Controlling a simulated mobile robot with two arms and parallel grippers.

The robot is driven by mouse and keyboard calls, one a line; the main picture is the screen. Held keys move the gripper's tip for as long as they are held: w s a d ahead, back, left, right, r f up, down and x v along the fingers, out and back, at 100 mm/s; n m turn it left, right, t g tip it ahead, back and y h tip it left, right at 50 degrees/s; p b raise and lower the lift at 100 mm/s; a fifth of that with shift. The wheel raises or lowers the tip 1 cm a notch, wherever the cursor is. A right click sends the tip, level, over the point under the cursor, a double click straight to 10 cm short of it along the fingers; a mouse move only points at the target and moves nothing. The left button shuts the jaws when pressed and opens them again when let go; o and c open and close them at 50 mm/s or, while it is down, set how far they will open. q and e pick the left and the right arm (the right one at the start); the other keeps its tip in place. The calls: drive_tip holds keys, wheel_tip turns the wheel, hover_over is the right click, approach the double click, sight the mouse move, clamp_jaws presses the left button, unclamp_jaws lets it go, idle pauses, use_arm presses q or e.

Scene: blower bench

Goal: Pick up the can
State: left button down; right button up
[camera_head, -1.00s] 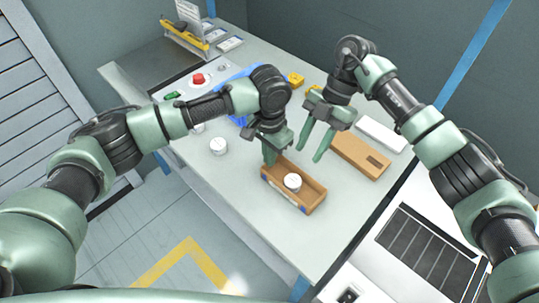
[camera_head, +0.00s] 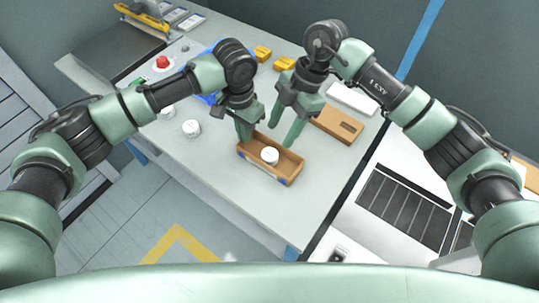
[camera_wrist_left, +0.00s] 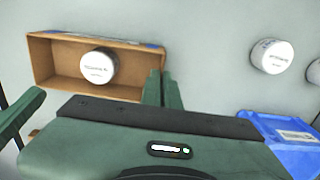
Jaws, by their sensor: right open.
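A white can (camera_head: 270,156) stands inside an open brown box (camera_head: 290,181). The can also shows in the left wrist view (camera_wrist_left: 99,66), with dark print on its top. My right gripper (camera_head: 282,135) is open and empty, just behind and slightly right of the can, fingers pointing down. My left gripper (camera_head: 245,135) is at the box's back left corner, its fingers close together with nothing seen between them; its fingers show beside the box in the left wrist view (camera_wrist_left: 163,88). Two more white cans stand left of the box, one nearer (camera_head: 191,128) and one farther (camera_head: 168,112).
A blue bin (camera_wrist_left: 290,140) is partly hidden behind my left arm in the head view. Yellow pieces (camera_head: 262,53) lie at the back. The front bench top (camera_head: 215,160) is clear.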

sight(270, 154)
drive_tip(key=x, duration=0.7)
drive_tip(key=shift+s+a+f, duration=0.1)
drive_tip(key=shift+s+f, duration=0.1)
clamp_jaws()
